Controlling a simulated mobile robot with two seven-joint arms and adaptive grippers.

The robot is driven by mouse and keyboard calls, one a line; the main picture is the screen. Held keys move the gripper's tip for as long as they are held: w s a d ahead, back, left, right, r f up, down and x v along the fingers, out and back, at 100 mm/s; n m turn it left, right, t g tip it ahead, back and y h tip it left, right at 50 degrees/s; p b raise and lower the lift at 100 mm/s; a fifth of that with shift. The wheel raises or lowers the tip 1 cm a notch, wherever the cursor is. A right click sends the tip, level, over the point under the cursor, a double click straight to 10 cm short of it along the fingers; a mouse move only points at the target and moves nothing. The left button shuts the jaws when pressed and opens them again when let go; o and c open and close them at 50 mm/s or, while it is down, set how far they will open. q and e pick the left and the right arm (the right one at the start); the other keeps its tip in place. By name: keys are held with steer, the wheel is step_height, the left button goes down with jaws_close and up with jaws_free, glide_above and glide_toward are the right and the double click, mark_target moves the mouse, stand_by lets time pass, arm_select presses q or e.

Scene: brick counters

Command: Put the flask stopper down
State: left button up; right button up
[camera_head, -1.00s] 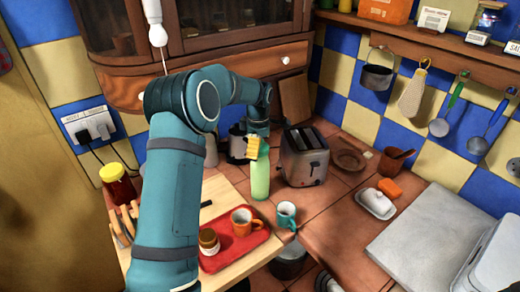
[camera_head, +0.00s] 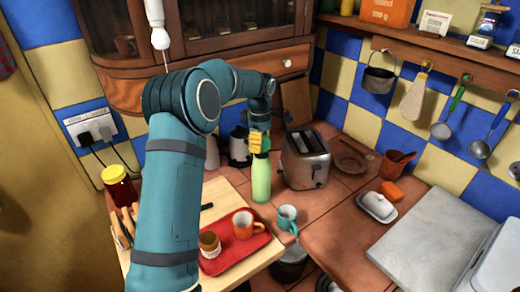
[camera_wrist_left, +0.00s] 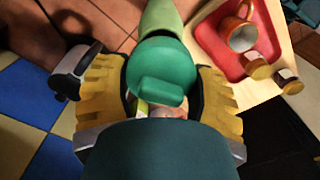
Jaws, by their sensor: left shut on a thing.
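My left gripper (camera_head: 259,142), with yellow finger pads, is just above the pale green flask (camera_head: 261,180) on the tiled counter. In the left wrist view, the gripper (camera_wrist_left: 163,98) is shut on the darker green flask stopper (camera_wrist_left: 164,66), which has a raised bar on top. The flask's pale green body (camera_wrist_left: 160,16) shows just beyond the stopper. In the head view the pads hide most of the stopper. Whether the stopper touches the flask's mouth, I cannot tell. My right gripper is not in view.
A toaster (camera_head: 306,160) stands right of the flask, and a teal mug (camera_head: 287,218) in front of it. A red tray (camera_head: 224,259) holds an orange mug (camera_head: 243,223) and a small jar (camera_head: 209,243). Bare counter (camera_head: 330,200) lies right of the teal mug.

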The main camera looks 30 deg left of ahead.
arm_select(q)
step_height(320, 180, up, 6)
steer(key=shift+f, duration=0.1)
steer(key=shift+s+a+f, duration=0.1)
steer(key=shift+s+a, duration=0.05)
steer(key=shift+a, duration=0.05)
steer(key=b, duration=1.1)
glide_above(229, 200)
step_height(229, 200, down, 18)
steer(key=r, duration=0.1)
step_height(229, 200, down, 11)
steer(key=shift+r+b, duration=0.2)
steer(key=shift+b, duration=0.95)
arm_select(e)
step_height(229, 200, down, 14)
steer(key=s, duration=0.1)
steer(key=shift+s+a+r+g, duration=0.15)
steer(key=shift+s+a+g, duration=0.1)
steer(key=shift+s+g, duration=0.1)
arm_select(q)
steer(key=shift+f, duration=0.1)
steer(key=o, duration=1.1)
